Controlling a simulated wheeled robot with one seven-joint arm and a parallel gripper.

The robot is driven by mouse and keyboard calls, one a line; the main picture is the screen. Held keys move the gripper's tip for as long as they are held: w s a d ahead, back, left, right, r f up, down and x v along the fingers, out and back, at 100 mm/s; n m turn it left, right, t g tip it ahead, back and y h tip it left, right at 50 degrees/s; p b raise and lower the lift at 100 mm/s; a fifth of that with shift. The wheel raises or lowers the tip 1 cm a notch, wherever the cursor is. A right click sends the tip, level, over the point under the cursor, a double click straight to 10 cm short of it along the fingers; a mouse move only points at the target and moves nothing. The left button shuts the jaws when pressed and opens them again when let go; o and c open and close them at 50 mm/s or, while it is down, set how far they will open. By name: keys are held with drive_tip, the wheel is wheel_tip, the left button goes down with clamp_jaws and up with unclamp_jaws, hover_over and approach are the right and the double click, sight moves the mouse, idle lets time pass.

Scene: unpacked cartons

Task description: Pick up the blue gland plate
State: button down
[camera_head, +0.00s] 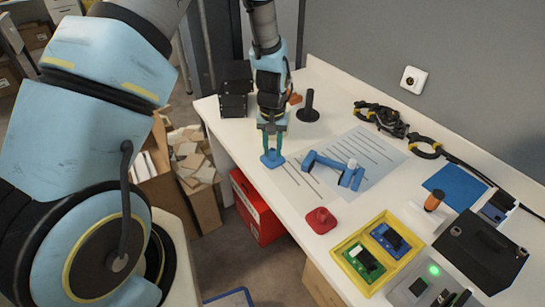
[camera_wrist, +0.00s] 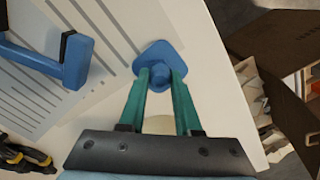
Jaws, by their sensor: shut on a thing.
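The blue gland plate (camera_head: 271,160) is a small, flat, diamond-shaped piece with a round knob in its middle. It is near the table's left edge, beside the striped paper. My gripper (camera_head: 272,149) points down with its teal fingers shut on the plate's knob. In the wrist view, the fingertips of my gripper (camera_wrist: 160,80) close on either side of the knob, and the blue gland plate (camera_wrist: 160,50) shows beyond them. I cannot tell whether the plate touches the table or is just above it.
A blue handle (camera_head: 326,166) lies on the striped paper (camera_head: 378,147). A red plate of similar form (camera_head: 320,220) is nearer the front. A yellow tray (camera_head: 352,238) holds green and blue parts. Black boxes (camera_head: 235,88) and a black stand (camera_head: 308,108) are behind my gripper.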

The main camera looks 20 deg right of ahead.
sight(273, 150)
wheel_tip(273, 150, up, 10)
drive_tip(key=b, duration=0.2)
idle(0.5)
